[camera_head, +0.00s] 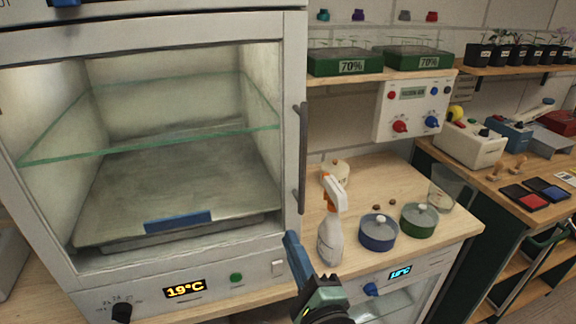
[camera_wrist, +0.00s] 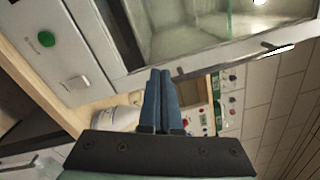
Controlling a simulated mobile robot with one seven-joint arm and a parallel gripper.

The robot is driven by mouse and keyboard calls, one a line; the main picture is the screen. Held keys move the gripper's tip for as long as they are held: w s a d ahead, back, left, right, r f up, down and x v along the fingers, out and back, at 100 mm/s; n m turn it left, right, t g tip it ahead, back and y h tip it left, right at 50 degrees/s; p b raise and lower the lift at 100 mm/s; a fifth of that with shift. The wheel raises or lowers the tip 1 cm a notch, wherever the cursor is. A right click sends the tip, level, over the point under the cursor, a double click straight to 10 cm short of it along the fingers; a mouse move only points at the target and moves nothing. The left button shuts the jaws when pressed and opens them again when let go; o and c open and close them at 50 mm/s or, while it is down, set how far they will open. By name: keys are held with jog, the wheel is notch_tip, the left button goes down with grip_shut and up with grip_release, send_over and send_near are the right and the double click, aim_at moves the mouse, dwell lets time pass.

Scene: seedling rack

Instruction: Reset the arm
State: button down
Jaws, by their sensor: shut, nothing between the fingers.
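My gripper (camera_head: 290,240) is in front of the incubator cabinet, below and left of the spray bottle in the head view. Its blue fingers (camera_wrist: 161,72) are shut together in the wrist view, with nothing between them. My arm comes in from the bottom edge of the head view. The wrist view is tilted and shows the cabinet's glass front, its green button (camera_wrist: 46,39) and part of the wooden counter.
The grey cabinet (camera_head: 293,80) reads 19°C. A spray bottle (camera_head: 329,246), blue pot (camera_head: 378,234) and green pot (camera_head: 418,219) stand on the counter (camera_head: 385,175) close to my gripper. Green trays (camera_head: 345,62) sit on the shelf above a control box (camera_head: 410,108).

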notch_tip(320, 180, up, 28)
jog(key=s+a+n+t+h+p, duration=0.1)
jog(key=n+t, duration=0.2)
jog(key=n, duration=0.4)
jog(key=s+a+f+n+t+p, duration=0.1)
jog(key=s+n+t, duration=0.1)
jog(key=n, duration=0.4)
jog(key=s+r+n+t+h, duration=0.2)
jog(key=s+r, duration=0.3)
jog(key=r, duration=0.3)
jog(key=s+d+r+n+t+h+p, duration=0.1)
jog(key=s+r+n, duration=0.3)
jog(key=r, duration=0.4)
jog(key=shift+s+t+h, duration=0.35)
jog(key=shift+t+h, duration=0.35)
jog(key=shift+t, duration=0.2)
